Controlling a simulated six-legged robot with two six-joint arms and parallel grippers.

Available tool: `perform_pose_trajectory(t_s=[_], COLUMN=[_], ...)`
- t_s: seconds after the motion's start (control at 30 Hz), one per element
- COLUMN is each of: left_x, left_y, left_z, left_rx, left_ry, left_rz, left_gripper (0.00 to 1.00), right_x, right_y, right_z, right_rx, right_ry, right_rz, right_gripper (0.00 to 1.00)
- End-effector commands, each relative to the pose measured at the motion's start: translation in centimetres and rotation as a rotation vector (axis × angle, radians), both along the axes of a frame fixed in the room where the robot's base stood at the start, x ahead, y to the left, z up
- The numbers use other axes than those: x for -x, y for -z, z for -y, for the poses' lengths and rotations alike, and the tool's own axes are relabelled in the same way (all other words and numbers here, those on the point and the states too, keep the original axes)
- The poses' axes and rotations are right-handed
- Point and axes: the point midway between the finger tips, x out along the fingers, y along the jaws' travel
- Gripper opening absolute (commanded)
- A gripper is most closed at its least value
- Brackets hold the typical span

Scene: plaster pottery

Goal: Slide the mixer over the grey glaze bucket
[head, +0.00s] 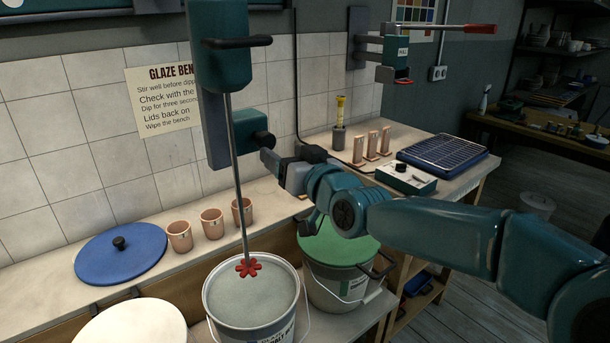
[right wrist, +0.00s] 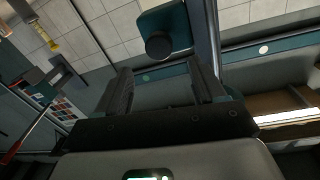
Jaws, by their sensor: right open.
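The mixer (head: 219,50) is a teal motor housing with a black handle (head: 238,42), held on a teal wall-side carriage. Its long shaft (head: 238,165) slants down to a red paddle (head: 249,268). In the head view the paddle overlaps the mouth of the open grey glaze bucket (head: 250,310); its height over the glaze is hard to tell. My right gripper (head: 268,160) is open and empty, just below and right of the carriage's round black knob (head: 264,140). In the right wrist view the knob (right wrist: 158,46) shows beyond the open fingers (right wrist: 163,82). My left gripper is out of view.
A green-lidded bucket (head: 338,245) stands right of the grey one, below my right arm. A blue lid (head: 120,254) and terracotta cups (head: 212,223) are on the bench ledge. A pale round surface (head: 130,328) is front left. A red-handled lever (head: 480,29) projects upper right.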

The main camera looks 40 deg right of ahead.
Motion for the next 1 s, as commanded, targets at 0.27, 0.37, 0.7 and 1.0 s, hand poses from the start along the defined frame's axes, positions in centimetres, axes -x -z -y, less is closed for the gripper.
perform_pose_trajectory(t_s=[0.27,0.37,0.7,1.0], left_x=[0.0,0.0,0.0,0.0], left_y=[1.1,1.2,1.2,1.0], left_z=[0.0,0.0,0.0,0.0], left_rx=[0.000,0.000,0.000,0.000], left_ry=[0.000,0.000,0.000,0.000], left_rz=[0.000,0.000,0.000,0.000], left_gripper=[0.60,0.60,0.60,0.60], right_x=[5.9,6.8,7.2,7.2], right_y=[0.0,0.0,-0.1,-0.2], right_z=[-0.3,-0.4,-0.4,-0.4], right_rx=[0.001,0.001,0.001,0.001], right_ry=[0.000,-0.001,-0.001,0.000], right_rz=[0.003,0.001,0.001,0.001], right_gripper=[0.69,0.69,0.69,0.69])
